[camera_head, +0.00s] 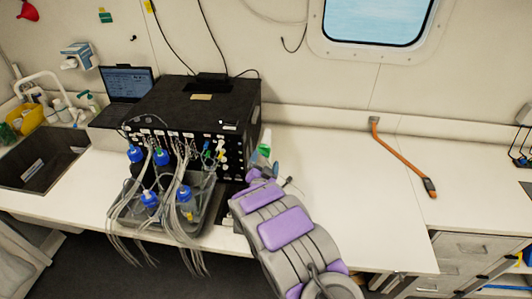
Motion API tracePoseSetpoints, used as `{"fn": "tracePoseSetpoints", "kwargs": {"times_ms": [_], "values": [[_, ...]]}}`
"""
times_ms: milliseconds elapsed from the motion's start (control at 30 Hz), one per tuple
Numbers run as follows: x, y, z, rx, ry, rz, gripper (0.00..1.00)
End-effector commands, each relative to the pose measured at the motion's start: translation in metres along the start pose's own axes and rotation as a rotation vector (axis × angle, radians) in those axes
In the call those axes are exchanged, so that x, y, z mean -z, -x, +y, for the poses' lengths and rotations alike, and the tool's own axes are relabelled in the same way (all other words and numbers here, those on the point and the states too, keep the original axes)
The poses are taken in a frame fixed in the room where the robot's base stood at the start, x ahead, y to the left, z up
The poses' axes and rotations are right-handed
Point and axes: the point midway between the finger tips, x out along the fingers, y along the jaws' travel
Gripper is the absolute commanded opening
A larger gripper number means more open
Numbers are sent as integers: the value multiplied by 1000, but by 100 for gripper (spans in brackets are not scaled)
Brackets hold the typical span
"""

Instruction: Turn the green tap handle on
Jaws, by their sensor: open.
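A black box (215,98) stands on the white bench, with a row of small fittings and taps on its front face. My purple and grey arm reaches in from the lower right. My gripper (262,163) is at its far end, just right of the box's front right corner and to the right of the green spot. It is open. The arm partly hides its fingers, and nothing shows held.
A grey tray (128,213) with blue-capped bottles and many clear tubes stands before the box. A laptop (128,85) and sink (40,160) are at left. An orange strap (395,158) lies at right. The bench between arm and strap is clear.

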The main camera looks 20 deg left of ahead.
Motion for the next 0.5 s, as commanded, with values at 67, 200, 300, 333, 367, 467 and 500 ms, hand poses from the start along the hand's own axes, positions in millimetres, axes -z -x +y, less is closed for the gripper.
{"fn": "tracePoseSetpoints", "kwargs": {"times_ms": [67,200,300,333,367,467,500], "values": [[-4,-12,-1,0,2,0,85],[-5,-29,-3,2,3,-1,85],[-4,-38,-3,1,2,-2,85],[-4,-41,-3,1,1,-1,85],[-3,-43,-3,2,1,0,85],[0,-47,-1,3,-1,2,85],[2,-48,0,4,-2,2,85]]}}
